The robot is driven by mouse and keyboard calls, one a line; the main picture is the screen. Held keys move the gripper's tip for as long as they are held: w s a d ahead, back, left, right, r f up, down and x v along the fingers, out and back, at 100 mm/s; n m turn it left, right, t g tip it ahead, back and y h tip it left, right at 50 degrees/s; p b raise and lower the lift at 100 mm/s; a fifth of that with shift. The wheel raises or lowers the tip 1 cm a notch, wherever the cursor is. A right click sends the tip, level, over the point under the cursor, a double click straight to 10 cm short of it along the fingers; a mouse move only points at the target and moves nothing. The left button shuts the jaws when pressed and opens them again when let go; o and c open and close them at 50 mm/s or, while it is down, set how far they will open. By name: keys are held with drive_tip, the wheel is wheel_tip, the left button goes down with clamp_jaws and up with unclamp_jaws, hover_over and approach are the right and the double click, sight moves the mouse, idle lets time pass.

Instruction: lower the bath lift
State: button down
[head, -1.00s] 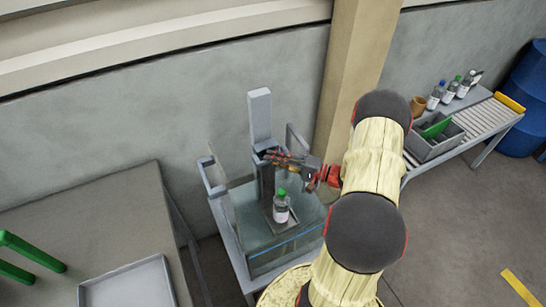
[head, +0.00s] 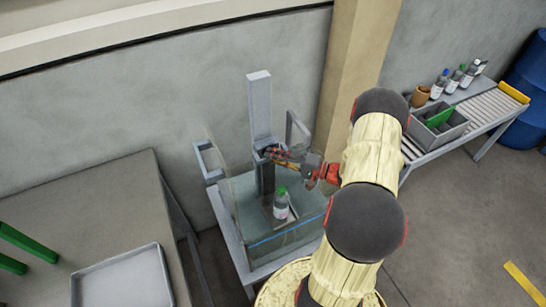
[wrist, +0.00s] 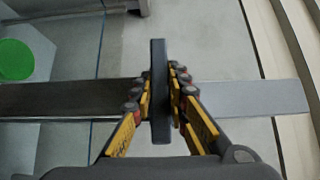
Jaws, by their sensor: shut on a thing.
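The bath lift has an upright grey column (head: 260,100) at the back of a clear-walled bath (head: 290,240). Its small platform holds an upright bottle with a green cap (head: 281,205), inside the bath walls. The green cap also shows at the left edge of the wrist view (wrist: 15,60). My gripper (head: 272,155) is at the column, above and behind the bottle. In the wrist view my gripper (wrist: 160,85) is shut on a dark upright bar, the lift's handle (wrist: 158,110), with a finger on each side.
A grey table with a shallow tray (head: 122,282) and a green frame (head: 25,248) stands at left. At right, a roller bench (head: 480,112) carries a divided crate (head: 432,132), several bottles and a brown pot (head: 420,97). A blue barrel (head: 525,120) stands beyond it.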

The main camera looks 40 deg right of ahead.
drive_tip(key=c, duration=1.7)
unclamp_jaws()
drive_tip(key=v, duration=1.2)
drive_tip(key=shift+c, duration=0.5)
